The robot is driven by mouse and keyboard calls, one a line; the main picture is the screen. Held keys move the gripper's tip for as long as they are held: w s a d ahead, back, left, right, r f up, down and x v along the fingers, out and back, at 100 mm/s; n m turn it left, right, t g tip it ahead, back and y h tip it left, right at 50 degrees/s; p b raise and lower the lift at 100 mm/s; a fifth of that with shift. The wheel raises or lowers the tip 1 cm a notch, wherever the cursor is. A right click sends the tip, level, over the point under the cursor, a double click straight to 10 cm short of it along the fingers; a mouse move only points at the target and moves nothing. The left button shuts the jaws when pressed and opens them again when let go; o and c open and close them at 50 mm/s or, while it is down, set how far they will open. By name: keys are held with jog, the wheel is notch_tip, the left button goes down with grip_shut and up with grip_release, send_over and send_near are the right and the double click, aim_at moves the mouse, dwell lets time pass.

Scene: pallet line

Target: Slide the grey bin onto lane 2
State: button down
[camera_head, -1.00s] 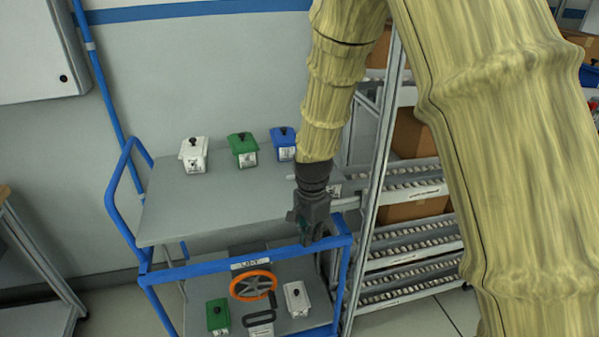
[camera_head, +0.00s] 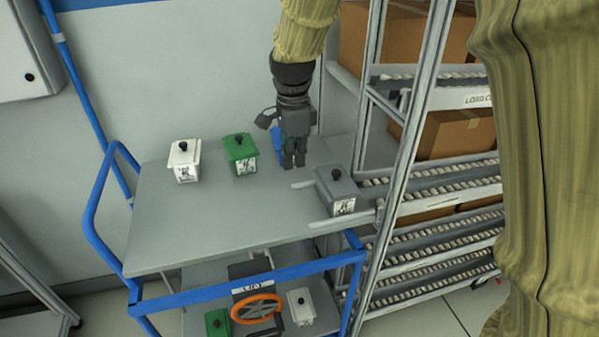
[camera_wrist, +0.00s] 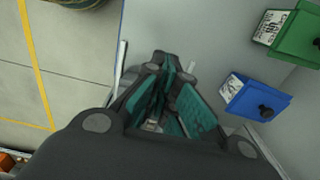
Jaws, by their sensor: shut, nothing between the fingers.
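The grey bin (camera_head: 337,191) with a black knob and a white label stands upright at the right end of the cart's top shelf, between two light rails leading to the rack. Beside it, a roller lane (camera_head: 440,180) starts in the rack; I cannot read a lane number. My gripper (camera_head: 293,165) is shut and empty, to the left of the grey bin and apart from it. It partly covers a blue bin (camera_head: 278,144). In the wrist view the shut fingers (camera_wrist: 167,88) show, with the blue bin (camera_wrist: 252,96) to their right; I cannot make out the grey bin there.
A white bin (camera_head: 185,161) and a green bin (camera_head: 240,154) stand on the cart's top shelf (camera_head: 200,225), whose front middle is clear. A rack upright (camera_head: 409,130) stands right of the grey bin. Cartons (camera_head: 455,133) fill upper rack levels.

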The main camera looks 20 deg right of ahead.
aim_at(335, 190)
notch_tip(335, 190, down, 9)
jog(key=shift+w+a+f+p, duration=0.1)
jog(key=shift+w+p, duration=0.05)
jog(key=shift+p, duration=0.6)
jog(key=shift+d+f, duration=0.2)
jog(key=shift+w+d+f+p, duration=0.1)
jog(key=shift+d+p, duration=0.55)
jog(key=shift+d, duration=1.1)
jog(key=shift+d, duration=0.1)
